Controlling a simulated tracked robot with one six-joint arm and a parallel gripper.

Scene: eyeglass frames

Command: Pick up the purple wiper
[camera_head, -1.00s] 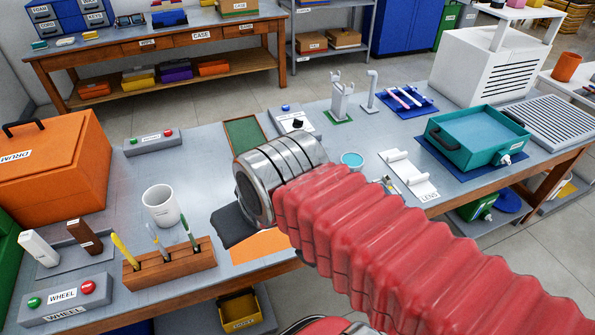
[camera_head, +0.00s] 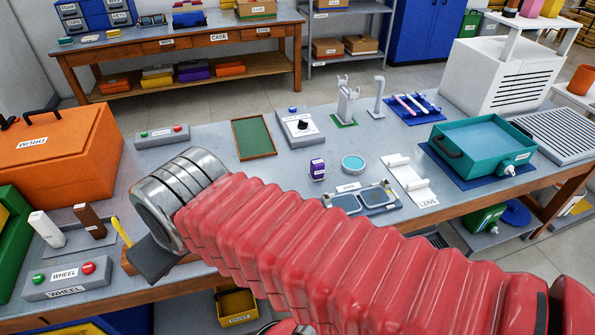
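A small purple block-like thing with a white label (camera_head: 317,168) stands upright on the grey workbench, left of a round teal dish (camera_head: 353,165). I cannot tell if it is the wiper. Several thin pale sticks, one pinkish (camera_head: 405,105), lie on a blue mat (camera_head: 433,115) at the back right; their exact colours are hard to tell. My gripper (camera_head: 153,260) shows as a dark finger below my silver wrist, over the wooden holder at the bench's front left. The wrist and red arm hide most of it, so its opening and any contents are hidden.
The wooden holder (camera_head: 128,262) is mostly hidden, with a yellow handle (camera_head: 122,232) showing. A wheel button box (camera_head: 66,276), an orange drum box (camera_head: 60,152) and a teal tray (camera_head: 480,146) stand around. A green board (camera_head: 254,137) lies mid-bench, with bare bench nearby.

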